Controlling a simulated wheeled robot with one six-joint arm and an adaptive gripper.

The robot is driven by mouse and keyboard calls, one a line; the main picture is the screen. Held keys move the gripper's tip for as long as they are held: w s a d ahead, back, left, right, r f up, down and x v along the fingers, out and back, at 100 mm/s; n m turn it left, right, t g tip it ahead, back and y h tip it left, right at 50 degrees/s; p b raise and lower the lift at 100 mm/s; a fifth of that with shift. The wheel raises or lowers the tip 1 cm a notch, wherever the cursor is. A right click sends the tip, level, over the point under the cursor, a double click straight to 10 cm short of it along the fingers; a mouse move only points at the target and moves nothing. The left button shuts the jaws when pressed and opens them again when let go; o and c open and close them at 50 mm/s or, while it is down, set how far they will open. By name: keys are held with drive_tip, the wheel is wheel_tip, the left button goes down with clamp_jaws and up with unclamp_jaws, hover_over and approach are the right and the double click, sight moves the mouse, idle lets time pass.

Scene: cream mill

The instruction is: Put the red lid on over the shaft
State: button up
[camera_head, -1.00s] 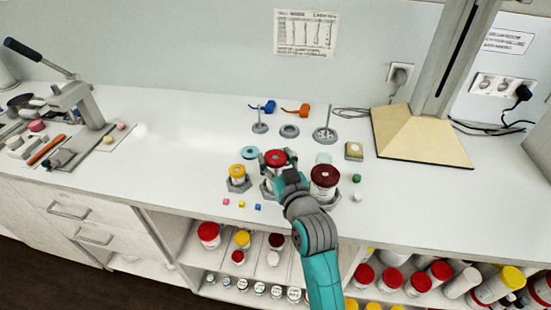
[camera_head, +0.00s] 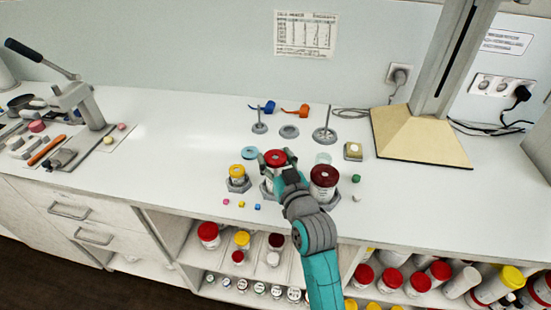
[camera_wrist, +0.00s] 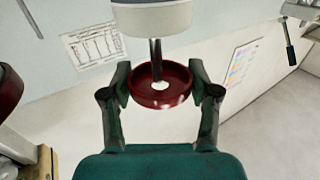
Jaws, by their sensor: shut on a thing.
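The red lid (camera_wrist: 160,93) is a shallow round cap with a hole in its middle. My gripper (camera_wrist: 160,92) is shut on its rim, one finger on each side. The shaft (camera_wrist: 157,58) is a thin dark rod standing out of a pale jar (camera_wrist: 152,18), which shows at the top of the wrist view. The shaft's end lines up closely with the hole; I cannot tell whether it is inside. In the head view, the red lid (camera_head: 275,158) is above the middle jar's place, and my gripper (camera_head: 275,162) partly hides that jar and the shaft.
A yellow-lidded jar (camera_head: 237,173) stands close on the left and a dark red-lidded jar (camera_head: 323,176) close on the right. Behind are small metal stands (camera_head: 289,131) and a large column stand (camera_head: 425,135).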

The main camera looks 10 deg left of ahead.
drive_tip(key=shift+w+d+f+h, duration=0.3)
drive_tip(key=shift+w+f, duration=0.1)
drive_tip(key=shift+w, duration=0.1)
drive_tip(key=o, duration=1)
drive_tip(key=shift+o, duration=1)
drive_tip(key=shift+s+d+f, duration=0.3)
drive_tip(key=shift+s+f, duration=0.25)
drive_tip(key=shift+s, duration=0.05)
drive_tip(key=shift+s+d+f, duration=0.2)
drive_tip(key=shift+s+d, duration=0.1)
drive_tip(key=shift+d, duration=0.1)
drive_tip(key=shift+a+r+v, duration=0.1)
drive_tip(key=shift+r+v, duration=0.05)
drive_tip(key=shift+v, duration=1.2)
drive_tip(key=shift+a+r+v, duration=0.1)
drive_tip(key=shift+r+v, duration=0.05)
drive_tip(key=shift+v, duration=1.2)
